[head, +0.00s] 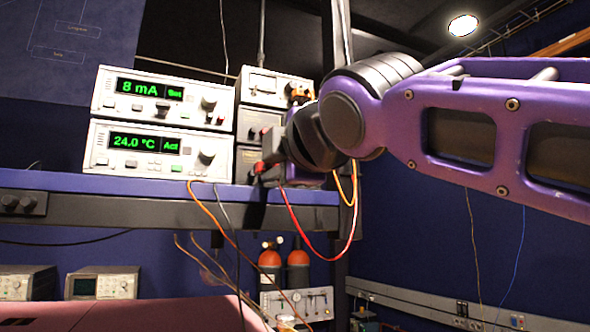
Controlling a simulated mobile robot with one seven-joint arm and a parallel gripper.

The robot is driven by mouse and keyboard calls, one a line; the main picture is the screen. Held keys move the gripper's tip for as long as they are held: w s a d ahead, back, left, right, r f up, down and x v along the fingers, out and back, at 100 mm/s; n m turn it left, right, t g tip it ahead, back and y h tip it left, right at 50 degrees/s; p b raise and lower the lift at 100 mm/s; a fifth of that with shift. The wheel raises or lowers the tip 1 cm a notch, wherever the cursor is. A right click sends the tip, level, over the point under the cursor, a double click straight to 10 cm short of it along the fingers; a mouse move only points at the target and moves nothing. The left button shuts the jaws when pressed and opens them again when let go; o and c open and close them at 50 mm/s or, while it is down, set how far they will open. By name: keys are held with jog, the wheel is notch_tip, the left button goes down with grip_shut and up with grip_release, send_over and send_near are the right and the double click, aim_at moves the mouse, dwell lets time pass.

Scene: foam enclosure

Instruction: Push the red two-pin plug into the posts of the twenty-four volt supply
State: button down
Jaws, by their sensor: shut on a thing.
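My purple arm reaches in from the right, and my gripper (268,150) is at the front of the stack of small grey supply units (262,120) on the shelf. It is shut on the red plug (260,167), of which only small red bits show at the fingers. A red cable (298,232) hangs in a loop below the gripper. I cannot read which unit is the twenty-four volt supply. The posts behind the gripper are hidden, so I cannot tell whether the pins touch or enter them.
Two white instruments, one reading 8 mA (163,98) and one reading 24.0 °C (155,149), stand stacked left of the supplies. An orange plug (300,93) sits on the top unit. Loose wires (220,215) hang over the blue shelf edge (120,184).

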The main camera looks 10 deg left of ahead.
jog(key=shift+p+x, duration=0.65)
jog(key=shift+x, duration=0.6)
dwell(0.3)
jog(key=c, duration=0.8)
grip_release()
jog(key=shift+w, duration=0.1)
jog(key=shift+o, duration=0.2)
jog(key=shift+f, duration=0.2)
